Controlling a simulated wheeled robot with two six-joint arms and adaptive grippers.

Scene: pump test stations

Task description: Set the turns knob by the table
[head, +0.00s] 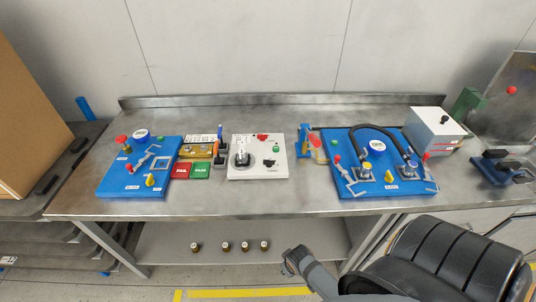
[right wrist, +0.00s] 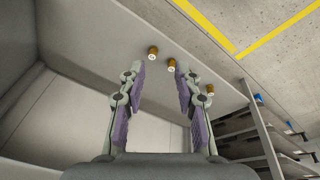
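A white panel (head: 236,173) lies on the steel bench near its middle. It carries a black knob (head: 269,162) at its lower right, a red knob (head: 263,137), a green button (head: 276,148) and a silver-and-black fitting (head: 242,158). Small print on the panel is too small to read, so I cannot tell which knob is the turns knob or how it is set. My right gripper (right wrist: 158,85) is open and empty, its purple pads apart. In the head view it is low in front of the bench, well away from the panel. My left gripper is not in view.
Blue stations stand left (head: 112,180) and right (head: 345,183) of the panel. Red (head: 180,171) and green (head: 201,171) pads lie beside it. Several small brown bottles stand on the lower shelf (head: 180,262). A grey box (head: 428,130) stands at right. The front bench strip is clear.

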